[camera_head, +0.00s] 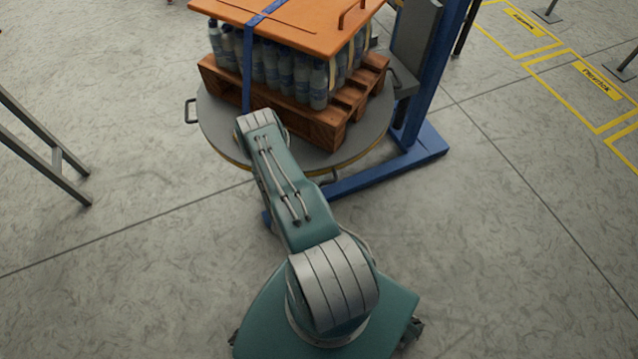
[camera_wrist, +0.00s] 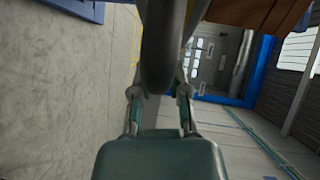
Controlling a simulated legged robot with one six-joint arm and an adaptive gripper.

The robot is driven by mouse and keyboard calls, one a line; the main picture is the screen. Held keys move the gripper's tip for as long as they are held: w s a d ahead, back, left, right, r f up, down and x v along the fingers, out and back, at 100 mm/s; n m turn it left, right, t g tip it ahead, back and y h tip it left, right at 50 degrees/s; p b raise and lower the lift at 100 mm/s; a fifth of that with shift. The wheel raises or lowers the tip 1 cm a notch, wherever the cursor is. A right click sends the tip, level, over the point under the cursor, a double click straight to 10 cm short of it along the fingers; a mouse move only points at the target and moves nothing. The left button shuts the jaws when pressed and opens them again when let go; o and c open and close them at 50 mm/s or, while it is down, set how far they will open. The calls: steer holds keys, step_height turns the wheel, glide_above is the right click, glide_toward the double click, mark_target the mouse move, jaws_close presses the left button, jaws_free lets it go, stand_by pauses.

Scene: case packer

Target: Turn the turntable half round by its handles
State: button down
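The turntable (camera_head: 218,128) is a round grey disc low over the floor, at the top middle of the head view. One dark loop handle (camera_head: 190,112) sticks out at its left rim, and another (camera_head: 326,179) shows at its front rim. It carries a wooden pallet (camera_head: 318,124) of bottles under an orange board. In the wrist view, a thick dark U-shaped handle (camera_wrist: 160,75) fills the space between and in front of my gripper's fingers (camera_wrist: 160,98). It hides the fingertips, so a grip on it cannot be told. My arm hides the gripper in the head view.
A blue column (camera_head: 432,75) with a blue foot (camera_head: 385,172) stands right beside the turntable. A grey metal frame (camera_head: 50,160) stands at the left. Yellow floor markings (camera_head: 560,60) lie at the upper right. The floor left and right of me is clear.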

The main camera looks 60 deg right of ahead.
steer(key=c, duration=0.7)
jaws_free()
steer(key=shift+f, duration=0.25)
steer(key=shift+o, duration=0.5)
steer(key=shift+r, duration=0.1)
steer(key=a+r, duration=0.1)
steer(key=a, duration=1.1)
steer(key=shift+r, duration=0.3)
steer(key=shift+s+d, duration=0.1)
